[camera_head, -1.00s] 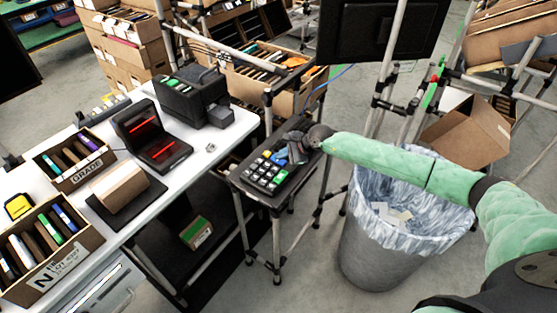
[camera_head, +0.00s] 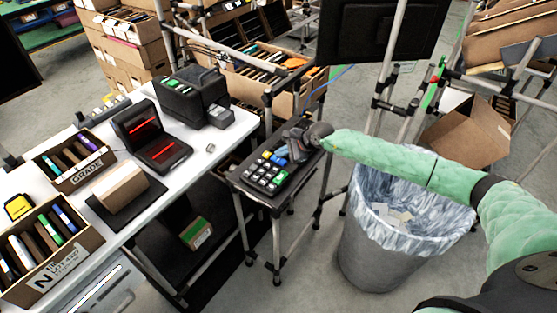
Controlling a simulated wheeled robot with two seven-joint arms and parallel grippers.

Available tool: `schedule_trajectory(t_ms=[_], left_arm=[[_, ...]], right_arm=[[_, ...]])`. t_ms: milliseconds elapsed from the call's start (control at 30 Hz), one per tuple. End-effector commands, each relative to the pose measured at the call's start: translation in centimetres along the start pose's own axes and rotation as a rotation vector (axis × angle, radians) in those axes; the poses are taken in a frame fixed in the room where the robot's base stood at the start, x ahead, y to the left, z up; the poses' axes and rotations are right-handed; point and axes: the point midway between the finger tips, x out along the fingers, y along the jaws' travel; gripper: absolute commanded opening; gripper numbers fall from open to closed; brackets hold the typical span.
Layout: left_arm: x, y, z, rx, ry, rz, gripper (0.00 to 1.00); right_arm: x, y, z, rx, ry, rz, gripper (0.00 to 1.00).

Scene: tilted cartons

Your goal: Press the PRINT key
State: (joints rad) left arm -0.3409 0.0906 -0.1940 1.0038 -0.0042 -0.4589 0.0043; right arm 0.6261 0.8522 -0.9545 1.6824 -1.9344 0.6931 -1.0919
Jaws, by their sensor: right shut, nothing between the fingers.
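A dark keypad (camera_head: 248,184) sits on a small stand at the right of the white table. It has several white keys (camera_head: 266,170), a green key (camera_head: 280,177), and blue and yellow keys towards its far end. The lettering is too small to read, so I cannot tell which key is PRINT. My right gripper (camera_head: 291,152) is shut and empty, over the far right end of the keypad by the blue keys. It hides part of that end. I cannot tell whether its tips touch a key. My left gripper is not in view.
A black printer-like machine (camera_head: 187,98) and a scanner with red lines (camera_head: 160,145) stand on the white table (camera_head: 226,136). A lined bin (camera_head: 375,250) stands below my right arm. Boxes labelled GRADE (camera_head: 88,172) and N (camera_head: 50,275) are at left.

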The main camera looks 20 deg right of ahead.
Motion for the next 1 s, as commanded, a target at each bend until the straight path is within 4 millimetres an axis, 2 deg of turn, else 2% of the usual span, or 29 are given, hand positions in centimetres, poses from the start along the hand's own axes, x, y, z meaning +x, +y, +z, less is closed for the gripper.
schedule_trajectory(t_ms=[367, 1000], left_arm=[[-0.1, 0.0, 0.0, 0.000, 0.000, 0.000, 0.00], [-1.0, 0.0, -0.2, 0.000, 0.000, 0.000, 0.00]], right_arm=[[-0.3, -0.2, 0.2, 0.000, 0.000, 0.000, 0.00], [-3.4, -2.5, 2.5, 0.000, 0.001, 0.001, 0.00]])
